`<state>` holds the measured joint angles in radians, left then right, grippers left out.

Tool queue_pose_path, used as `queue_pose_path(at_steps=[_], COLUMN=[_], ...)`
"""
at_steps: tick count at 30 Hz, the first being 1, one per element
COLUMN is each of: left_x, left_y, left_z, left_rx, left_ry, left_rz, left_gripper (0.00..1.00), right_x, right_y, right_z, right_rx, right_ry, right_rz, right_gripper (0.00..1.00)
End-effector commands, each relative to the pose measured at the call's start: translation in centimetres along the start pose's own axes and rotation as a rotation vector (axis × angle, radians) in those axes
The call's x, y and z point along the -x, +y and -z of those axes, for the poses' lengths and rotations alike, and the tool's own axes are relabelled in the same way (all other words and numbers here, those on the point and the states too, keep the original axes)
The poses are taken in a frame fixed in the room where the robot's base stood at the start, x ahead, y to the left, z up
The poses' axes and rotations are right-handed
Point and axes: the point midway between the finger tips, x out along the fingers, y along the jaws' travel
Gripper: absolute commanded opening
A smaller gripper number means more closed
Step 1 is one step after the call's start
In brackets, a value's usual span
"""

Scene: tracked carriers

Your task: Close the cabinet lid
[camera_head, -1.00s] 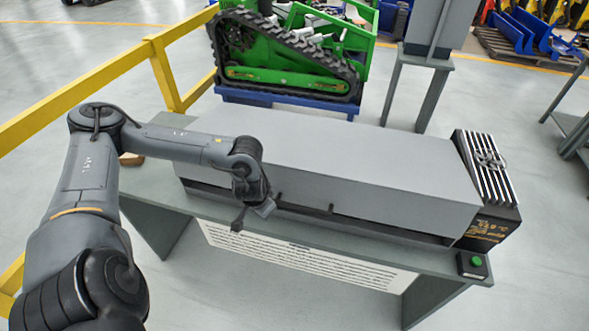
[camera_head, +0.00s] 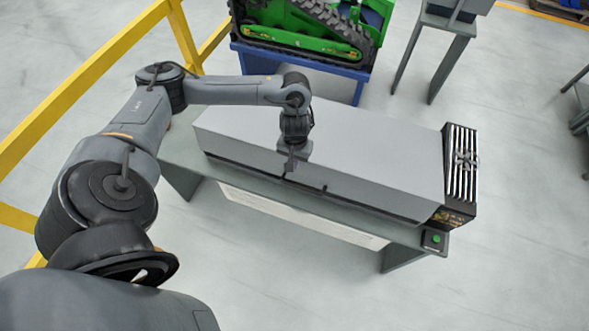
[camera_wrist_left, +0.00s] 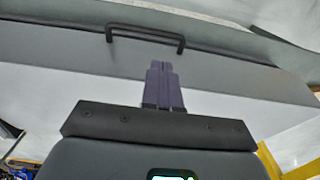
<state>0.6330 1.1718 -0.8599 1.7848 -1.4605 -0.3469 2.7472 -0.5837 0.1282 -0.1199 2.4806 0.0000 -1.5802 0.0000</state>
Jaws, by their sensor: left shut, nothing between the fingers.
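The cabinet (camera_head: 370,198) is a long grey box on a table, with a broad grey lid (camera_head: 350,140) that lies down over it. Only a thin dark line shows under the lid's front edge in the head view. A dark bar handle (camera_wrist_left: 145,38) shows on the lid in the left wrist view; in the head view my gripper partly hides it. My left gripper (camera_head: 289,170) is at the lid's front, by the handle's left part. Its fingers (camera_wrist_left: 163,82) are together and empty, over the lid's grey face; I cannot tell if they touch it. My right gripper is out of view.
A ribbed black unit (camera_head: 460,165) stands at the cabinet's right end. A green button box (camera_head: 435,240) sits on the table's front right corner. A yellow railing (camera_head: 85,85) runs along the left. A green tracked machine (camera_head: 310,28) stands behind.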

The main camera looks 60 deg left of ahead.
Motion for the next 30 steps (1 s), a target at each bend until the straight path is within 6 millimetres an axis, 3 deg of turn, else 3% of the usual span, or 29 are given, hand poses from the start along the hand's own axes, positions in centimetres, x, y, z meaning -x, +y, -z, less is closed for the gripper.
queue_pose_path(at_steps=[5,20,30], left_x=[-1.5,-10.3,-13.3], left_y=[0.1,0.1,0.0], left_z=[0.0,-0.1,0.1], left_rx=[0.000,0.002,0.001], left_ry=[-0.002,-0.002,0.001], left_rz=[-0.001,-0.002,-0.001], left_gripper=[0.00,0.00,0.00], right_x=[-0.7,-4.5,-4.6], right_y=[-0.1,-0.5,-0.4], right_z=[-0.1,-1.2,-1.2], right_rx=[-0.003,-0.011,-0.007], right_ry=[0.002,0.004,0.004], right_rz=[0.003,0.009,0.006], right_gripper=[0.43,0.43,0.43])
